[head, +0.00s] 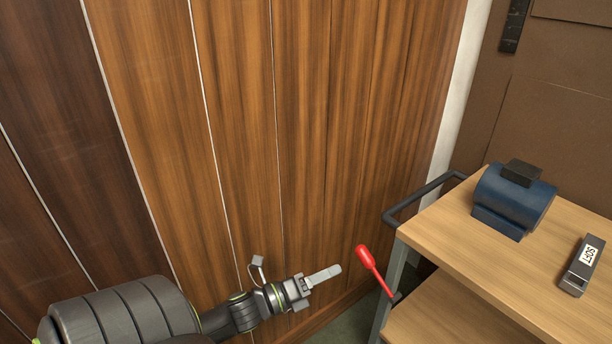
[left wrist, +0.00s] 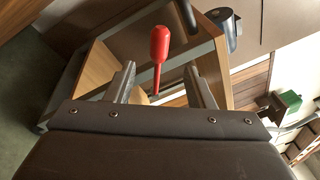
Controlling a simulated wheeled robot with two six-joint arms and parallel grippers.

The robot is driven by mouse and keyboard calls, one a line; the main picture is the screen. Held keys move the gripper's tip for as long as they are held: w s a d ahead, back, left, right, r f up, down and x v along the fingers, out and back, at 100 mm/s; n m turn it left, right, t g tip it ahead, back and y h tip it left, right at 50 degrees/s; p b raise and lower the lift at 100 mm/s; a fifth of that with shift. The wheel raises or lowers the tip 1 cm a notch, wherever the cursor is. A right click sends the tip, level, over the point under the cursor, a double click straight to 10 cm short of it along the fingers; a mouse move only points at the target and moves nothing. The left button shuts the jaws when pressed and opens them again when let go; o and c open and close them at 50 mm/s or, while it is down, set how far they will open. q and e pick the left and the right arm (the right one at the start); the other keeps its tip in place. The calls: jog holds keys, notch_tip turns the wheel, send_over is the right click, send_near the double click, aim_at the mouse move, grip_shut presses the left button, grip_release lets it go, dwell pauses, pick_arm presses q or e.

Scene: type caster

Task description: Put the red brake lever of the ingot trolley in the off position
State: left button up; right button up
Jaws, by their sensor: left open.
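The red brake lever (head: 372,265) sticks out from the near left side of the ingot trolley (head: 450,234), with its thick handle end up and to the left and its thin shaft running down toward the trolley's leg. My left gripper (head: 326,275) is just left of the lever, pointing at it, open and empty. In the left wrist view, the lever (left wrist: 160,47) shows between the two spread fingers of my left gripper (left wrist: 159,68), with no visible contact. My right gripper is not in view.
A blue machine (head: 513,201) and a grey block labelled "SOFT" (head: 582,265) stand on the trolley's wooden top. A dark push handle (head: 421,199) juts from its left end. A lower wooden shelf (head: 436,318) lies below. A wood-panelled wall (head: 300,130) stands close behind my left arm.

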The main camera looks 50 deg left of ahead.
pick_arm(q)
jog(key=shift+p+v, duration=0.55)
jog(key=shift+v, duration=1.8)
